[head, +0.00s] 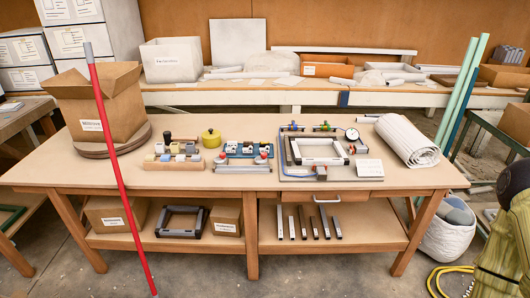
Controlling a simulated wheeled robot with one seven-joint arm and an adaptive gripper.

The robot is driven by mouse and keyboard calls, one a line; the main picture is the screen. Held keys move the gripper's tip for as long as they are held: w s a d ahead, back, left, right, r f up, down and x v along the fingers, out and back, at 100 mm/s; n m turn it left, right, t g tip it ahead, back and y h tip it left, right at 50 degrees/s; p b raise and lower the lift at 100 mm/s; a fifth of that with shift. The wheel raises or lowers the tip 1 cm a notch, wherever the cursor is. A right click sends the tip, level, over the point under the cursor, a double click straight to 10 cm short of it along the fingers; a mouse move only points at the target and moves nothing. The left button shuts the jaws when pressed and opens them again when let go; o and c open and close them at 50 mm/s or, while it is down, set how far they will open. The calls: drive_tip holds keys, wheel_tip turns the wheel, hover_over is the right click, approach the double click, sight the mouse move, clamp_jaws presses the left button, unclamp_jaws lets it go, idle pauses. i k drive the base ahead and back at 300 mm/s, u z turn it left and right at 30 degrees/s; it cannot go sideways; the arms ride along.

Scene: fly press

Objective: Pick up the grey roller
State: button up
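I cannot single out a grey roller with certainty. A long grey bar-shaped piece (242,168) with red parts above it lies near the front middle of the wooden table (340,190). A pale grey-white rolled sheet (405,140) lies at the table's right end. A small upright dark-topped piece (167,137) stands behind a wooden block holder (174,162) at the left; its shape is too small to tell. My gripper is not in view.
A grey frame fixture (318,151) with a dial gauge (352,134) sits right of centre. A yellow pot (211,138) and a blue tray (248,149) stand left of it. A cardboard box (100,105) fills the left end. A red pole (112,150) crosses in front.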

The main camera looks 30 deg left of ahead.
sight(266, 150)
drive_tip(key=u, duration=0.45)
drive_tip(key=k, duration=0.55)
drive_tip(key=u, duration=1.05)
drive_tip(key=i, duration=1.7)
drive_tip(key=z, duration=0.55)
